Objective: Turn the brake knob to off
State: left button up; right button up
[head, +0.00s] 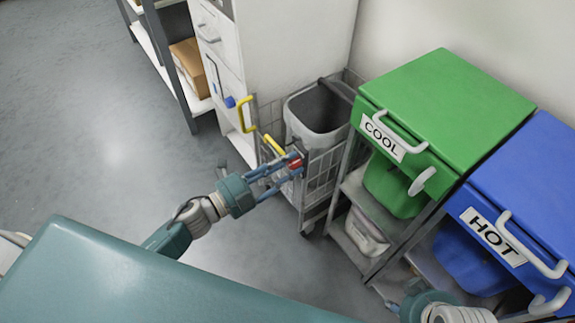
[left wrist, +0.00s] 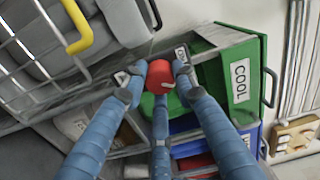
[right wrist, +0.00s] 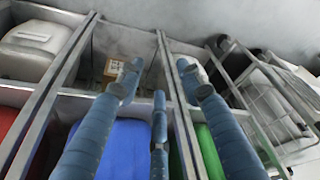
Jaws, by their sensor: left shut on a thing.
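The red brake knob (head: 295,162) is on the near side of a wire cart (head: 322,180). My left gripper (head: 286,168) is shut on it, coming from the left. In the left wrist view the knob (left wrist: 158,76) sits between my left fingertips (left wrist: 156,80). Small white plates show on both sides of it, partly covered by the fingers, and I cannot read them fully. My right gripper (right wrist: 160,75) is open and empty, and only part of it shows at the head view's bottom edge.
The cart has a yellow handle (head: 274,145) and holds a grey bin (head: 322,108). The green COOL chest (head: 450,95) and blue HOT chest (head: 535,185) stand to its right. A white drawer cabinet (head: 270,45) is behind. The floor (head: 90,110) at left is clear.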

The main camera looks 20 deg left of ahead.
pick_arm(q)
jog(key=shift+f+m, duration=0.1)
jog(key=shift+m, duration=0.7)
pick_arm(e)
jog(key=shift+v, duration=0.95)
jog(key=shift+s+d, duration=0.1)
jog(key=shift+d, duration=0.05)
pick_arm(q)
jog(key=o, duration=1.1)
jog(key=shift+o, duration=0.2)
jog(key=shift+s+a, duration=0.1)
jog(key=v, duration=1.1)
jog(key=shift+s+a, duration=0.3)
